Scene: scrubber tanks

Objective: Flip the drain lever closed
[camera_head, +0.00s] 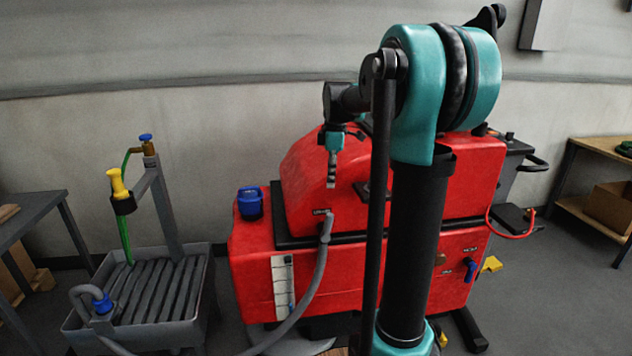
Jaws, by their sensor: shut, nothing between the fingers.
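A red scrubber machine (255,262) stands in the middle. A small blue lever (471,268) sits low on its right part, beside a small white label too small to read. This looks like the drain lever; I cannot tell its open or closed position. My gripper (331,184) points down in front of the upper red tank (300,170), left of my arm column. It is shut and empty, well up and left of the blue lever and apart from it. My arm hides part of the machine's middle.
A grey slatted basin (160,290) with a green hose stands at left. Workbenches stand at the far left and right (590,152). A yellow piece (491,264) sits just right of the blue lever. Open floor lies at right.

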